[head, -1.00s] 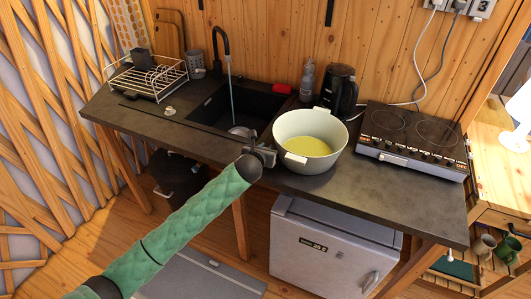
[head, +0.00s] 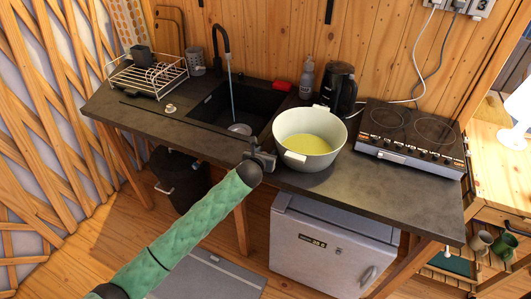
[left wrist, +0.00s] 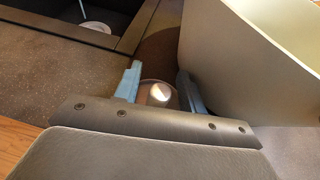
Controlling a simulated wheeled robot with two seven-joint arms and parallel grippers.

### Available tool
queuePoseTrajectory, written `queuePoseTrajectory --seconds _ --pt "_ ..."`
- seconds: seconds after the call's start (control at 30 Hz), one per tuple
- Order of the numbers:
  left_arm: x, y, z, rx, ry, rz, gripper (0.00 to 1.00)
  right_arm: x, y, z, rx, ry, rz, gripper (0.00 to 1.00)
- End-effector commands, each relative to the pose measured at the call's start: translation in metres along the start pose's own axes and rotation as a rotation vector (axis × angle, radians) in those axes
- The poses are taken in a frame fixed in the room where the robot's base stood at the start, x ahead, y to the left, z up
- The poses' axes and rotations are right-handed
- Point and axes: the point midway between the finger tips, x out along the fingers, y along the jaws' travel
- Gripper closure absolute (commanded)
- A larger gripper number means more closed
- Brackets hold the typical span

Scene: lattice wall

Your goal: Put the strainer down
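My left gripper (head: 262,152) is at the front of the dark counter, beside the left side of the white pot. In the left wrist view its two blue fingers (left wrist: 158,88) stand apart with a small round, shiny metal thing between them. I take this to be the strainer (left wrist: 160,94); it seems to fill the gap. The fingers are close above the counter, between the sink and the pot; whether the strainer touches the counter I cannot tell. In the head view the gripper hides it. My right gripper is not in view.
The white pot (head: 283,122) with yellow content stands right of the gripper. The black sink (head: 262,107) with running water lies behind left. A hob (head: 410,160), kettle (head: 338,90) and dish rack (head: 150,88) are farther off. The counter front right (head: 400,198) is clear.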

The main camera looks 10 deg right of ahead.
Motion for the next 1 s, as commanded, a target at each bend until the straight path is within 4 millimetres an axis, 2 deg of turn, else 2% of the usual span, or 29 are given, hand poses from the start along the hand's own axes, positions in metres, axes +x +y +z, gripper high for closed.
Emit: queuePoseTrajectory --seconds 0.27,0.37,0.5,0.6,0.8,1.0 --pt "-0.006 0.001 0.001 0.001 0.0 0.001 0.59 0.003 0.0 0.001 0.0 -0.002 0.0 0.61" --pt "-0.018 0.001 0.0 0.002 -0.001 0.0 0.59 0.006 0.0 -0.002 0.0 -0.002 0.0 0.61" --pt "-0.043 0.001 -0.001 0.002 -0.001 0.0 0.59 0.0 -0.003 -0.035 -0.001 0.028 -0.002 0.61" --pt "-0.063 0.001 -0.001 0.003 -0.001 -0.001 0.59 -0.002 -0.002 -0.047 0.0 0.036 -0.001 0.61" --pt "-0.098 0.001 0.0 0.002 -0.001 0.0 0.59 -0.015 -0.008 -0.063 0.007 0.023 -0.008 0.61" --pt "-0.117 0.0 0.002 0.0 0.0 0.0 0.59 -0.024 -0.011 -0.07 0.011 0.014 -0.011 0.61"
